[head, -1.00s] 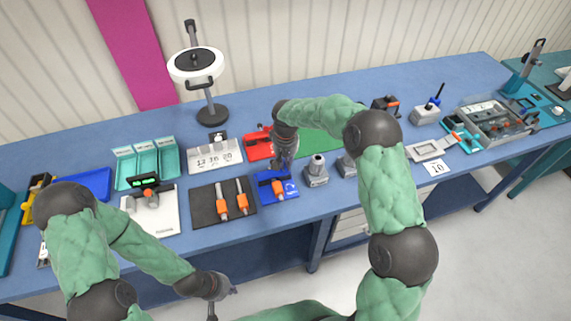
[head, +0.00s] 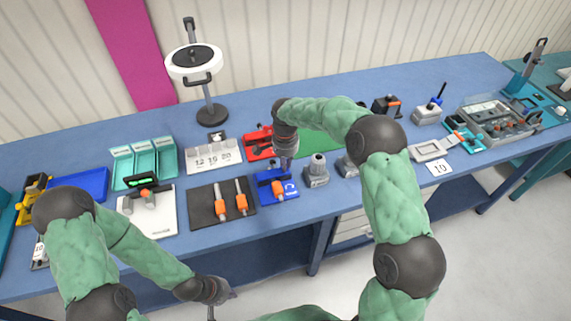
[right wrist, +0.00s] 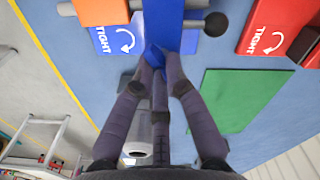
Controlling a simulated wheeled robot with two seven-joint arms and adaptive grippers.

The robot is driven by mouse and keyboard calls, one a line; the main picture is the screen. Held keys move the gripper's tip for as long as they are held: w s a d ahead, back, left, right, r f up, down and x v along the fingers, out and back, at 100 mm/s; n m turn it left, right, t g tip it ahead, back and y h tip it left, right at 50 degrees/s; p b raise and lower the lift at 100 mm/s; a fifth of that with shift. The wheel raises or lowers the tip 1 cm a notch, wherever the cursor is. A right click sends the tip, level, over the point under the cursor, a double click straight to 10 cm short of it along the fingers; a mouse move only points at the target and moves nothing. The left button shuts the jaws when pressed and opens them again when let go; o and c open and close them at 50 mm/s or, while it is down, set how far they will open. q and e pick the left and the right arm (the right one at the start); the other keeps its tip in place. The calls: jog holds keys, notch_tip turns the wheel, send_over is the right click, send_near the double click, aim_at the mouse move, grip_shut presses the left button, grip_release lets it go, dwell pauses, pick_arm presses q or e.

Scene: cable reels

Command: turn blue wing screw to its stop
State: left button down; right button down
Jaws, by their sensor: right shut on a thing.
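The blue fixture (head: 286,190) with an orange-handled part stands near the front edge of the table, just below my right gripper (head: 286,166) in the head view. In the right wrist view its blue body (right wrist: 172,12) shows at the top, with a white "TIGHT" arrow label. My right gripper (right wrist: 160,58) is shut on the blue wing screw (right wrist: 155,53), which shows between the fingertips and is mostly hidden by them. The screw's turn angle cannot be made out. My left gripper (head: 224,302) is open and empty, in front of the table edge.
A red fixture (head: 258,140) with its own "TIGHT" label stands behind the blue one, beside a green mat (head: 320,145). A grey cylinder-topped block (head: 317,172) is close on the right. A black mat (head: 205,212) with orange-handled tools lies to the left.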

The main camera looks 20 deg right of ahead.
jog(key=m+b, duration=0.1)
jog(key=m, duration=0.5)
jog(key=shift+a, duration=0.1)
jog(key=shift+m, duration=0.3)
dwell(0.3)
jog(key=c, duration=1.2)
grip_release()
jog(key=shift+c, duration=0.2)
jog(key=shift+r, duration=0.1)
notch_tip(320, 180, up, 12)
